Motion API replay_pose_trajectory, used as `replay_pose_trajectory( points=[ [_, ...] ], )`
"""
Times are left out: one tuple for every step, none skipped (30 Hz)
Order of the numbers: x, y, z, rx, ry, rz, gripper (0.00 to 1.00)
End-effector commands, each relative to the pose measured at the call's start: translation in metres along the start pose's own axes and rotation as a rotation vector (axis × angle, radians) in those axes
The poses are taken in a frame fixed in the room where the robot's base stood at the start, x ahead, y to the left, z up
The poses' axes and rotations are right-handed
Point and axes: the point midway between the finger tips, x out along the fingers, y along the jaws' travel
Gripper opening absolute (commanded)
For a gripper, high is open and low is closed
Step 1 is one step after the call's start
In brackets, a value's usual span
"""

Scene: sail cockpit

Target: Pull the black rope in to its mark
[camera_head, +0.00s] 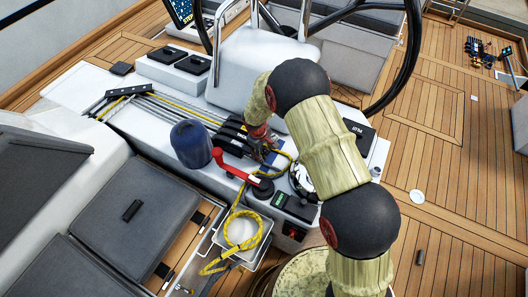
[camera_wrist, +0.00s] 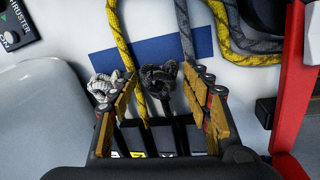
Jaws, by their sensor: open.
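In the wrist view a dark, knotted black rope piece (camera_wrist: 158,78) sits between my two open fingertips, in front of a row of dark clutch levers (camera_wrist: 165,138). A grey-black rope (camera_wrist: 184,30) runs up from beside it across a blue band (camera_wrist: 150,50). A yellow rope (camera_wrist: 121,45) runs just left of it. My gripper (camera_wrist: 165,95) is open. No contact with the black piece is clear. In the head view my gripper (camera_head: 264,143) is over the deck by the black clutches (camera_head: 236,132); my arm hides part of this. I cannot make out the mark.
A white rope piece (camera_wrist: 103,86) lies close by my left finger. A red handle (camera_head: 228,165) is near the clutches and stands at right in the wrist view. A blue-covered winch (camera_head: 191,143) is to the left. Loose yellow rope (camera_head: 236,240) hangs over a bin in front.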

Motion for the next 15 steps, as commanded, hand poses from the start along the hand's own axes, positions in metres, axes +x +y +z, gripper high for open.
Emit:
replay_pose_trajectory(
  points=[
    [0.0024,0.0002,-0.0002,0.001,0.001,0.0,0.49],
    [0.0031,0.0002,-0.0002,0.001,0.001,0.0,0.49],
    [0.0037,0.0003,-0.0002,0.001,0.001,0.0,0.49],
    [0.0039,0.0003,-0.0002,0.001,0.001,0.0,0.49],
    [0.0039,0.0003,-0.0002,0.001,0.001,0.0,0.49],
    [0.0038,0.0003,-0.0002,0.001,0.001,0.0,0.49],
    [0.0037,0.0003,-0.0002,0.001,0.001,0.0,0.49],
    [0.0037,0.0003,-0.0002,0.001,0.001,0.0,0.49],
    [0.0036,0.0003,-0.0002,0.001,0.0,0.0,0.49],
    [0.0036,0.0003,-0.0002,0.001,0.0,0.0,0.48],
    [0.0036,0.0003,-0.0002,0.001,0.0,0.0,0.47],
    [0.0036,0.0003,-0.0002,0.001,0.0,0.0,0.44],
    [0.0036,0.0003,-0.0002,0.001,0.0,0.0,0.43],
    [0.0036,0.0003,-0.0002,0.001,0.0,0.0,0.41],
    [0.0036,0.0002,-0.0002,0.001,0.0,0.0,0.39]
  ],
)
